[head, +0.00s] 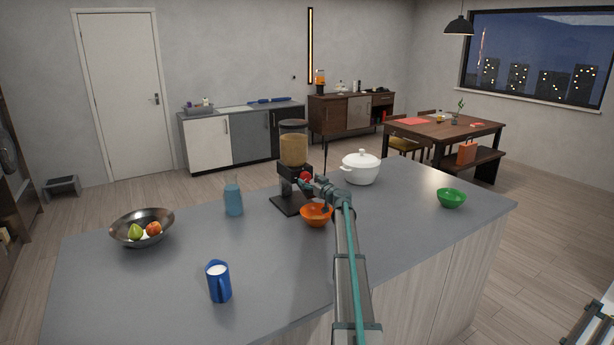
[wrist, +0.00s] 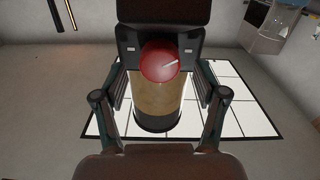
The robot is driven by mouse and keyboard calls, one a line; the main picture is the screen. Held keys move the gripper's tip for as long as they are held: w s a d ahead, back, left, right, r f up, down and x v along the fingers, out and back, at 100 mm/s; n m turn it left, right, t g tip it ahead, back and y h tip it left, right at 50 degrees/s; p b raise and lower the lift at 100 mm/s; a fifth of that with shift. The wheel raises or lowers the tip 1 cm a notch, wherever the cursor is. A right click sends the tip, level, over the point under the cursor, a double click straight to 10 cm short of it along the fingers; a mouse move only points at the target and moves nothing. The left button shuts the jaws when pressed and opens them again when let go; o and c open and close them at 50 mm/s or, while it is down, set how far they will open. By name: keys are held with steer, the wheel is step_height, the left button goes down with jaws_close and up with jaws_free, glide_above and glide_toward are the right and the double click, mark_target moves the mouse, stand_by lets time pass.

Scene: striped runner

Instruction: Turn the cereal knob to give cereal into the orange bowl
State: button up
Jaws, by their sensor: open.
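The cereal dispenser (head: 293,150) stands on the grey counter, with a clear hopper of tan cereal above a black body and base. Its red knob (head: 306,176) faces my arm. The orange bowl (head: 314,218) sits at the front of the dispenser base, partly behind my arm. My gripper (head: 312,184) is close to the knob. In the wrist view, which looks upside down, the round red knob (wrist: 160,61) with a pale mark lies ahead, between and beyond the open fingers (wrist: 160,100). The fingers appear apart from the knob. The bowl is not in the wrist view.
A green bowl (head: 451,198), a fruit bowl (head: 128,230) and a blue mug (head: 219,282) are farther off. The counter's front left is mostly clear.

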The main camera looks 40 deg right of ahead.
steer(key=shift+w+d+p, duration=0.1)
steer(key=shift+w+p, duration=0.2)
steer(key=shift+w, duration=1.05)
steer(key=c, duration=1.1)
steer(key=shift+f+b, duration=0.1)
steer(key=shift+b, duration=0.2)
steer(key=shift+c, duration=0.2)
steer(key=shift+f+b, duration=0.1)
steer(key=shift+b, duration=0.25)
